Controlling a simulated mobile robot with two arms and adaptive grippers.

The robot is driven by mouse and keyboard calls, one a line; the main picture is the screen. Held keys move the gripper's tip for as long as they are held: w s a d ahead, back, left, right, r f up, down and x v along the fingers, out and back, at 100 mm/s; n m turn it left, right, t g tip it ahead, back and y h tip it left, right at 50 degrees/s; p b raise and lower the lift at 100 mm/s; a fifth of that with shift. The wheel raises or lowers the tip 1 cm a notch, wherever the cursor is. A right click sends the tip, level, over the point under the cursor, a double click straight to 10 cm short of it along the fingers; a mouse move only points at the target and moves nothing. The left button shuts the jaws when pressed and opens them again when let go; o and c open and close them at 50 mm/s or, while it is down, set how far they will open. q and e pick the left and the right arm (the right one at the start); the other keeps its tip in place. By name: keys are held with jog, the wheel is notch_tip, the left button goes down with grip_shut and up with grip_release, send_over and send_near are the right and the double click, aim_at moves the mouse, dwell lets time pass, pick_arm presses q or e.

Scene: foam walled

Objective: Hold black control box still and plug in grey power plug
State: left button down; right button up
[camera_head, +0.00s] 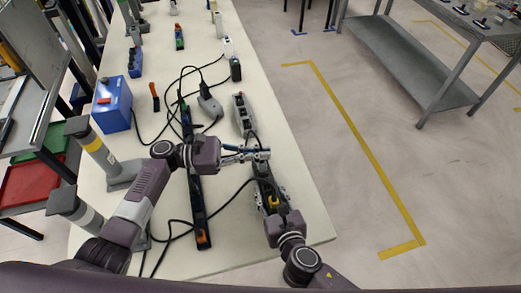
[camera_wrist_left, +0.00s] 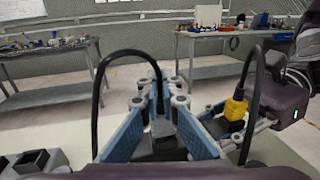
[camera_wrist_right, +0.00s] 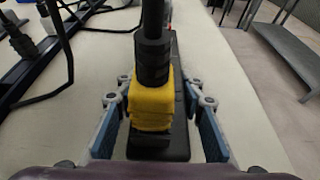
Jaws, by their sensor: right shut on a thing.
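The black control box (camera_wrist_right: 178,80) lies lengthwise on the bench under my right gripper (camera_head: 268,188). The right wrist view shows the blue finger pads at either side of the box, shut on it. A yellow plug (camera_wrist_right: 152,105) with a black cable stands on the box between these fingers; it also shows in the head view (camera_head: 274,201). My left gripper (camera_head: 250,154) is just beyond the right one, over the far part of the box. In the left wrist view a grey plug (camera_wrist_left: 160,127) with a looping black cable sits between the close fingers; its grip is unclear.
A grey power strip (camera_head: 242,115) lies just beyond my left gripper. A long dark strip (camera_head: 199,215) and loose black cables run along the left. The right bench edge is close.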

pick_arm(q)
jog(key=c, duration=2.1)
grip_release()
jog(key=shift+a, duration=0.1)
jog(key=a, duration=0.7)
jog(key=shift+s+a, duration=0.15)
jog(key=shift+s, duration=0.2)
pick_arm(e)
jog(key=o, duration=1.4)
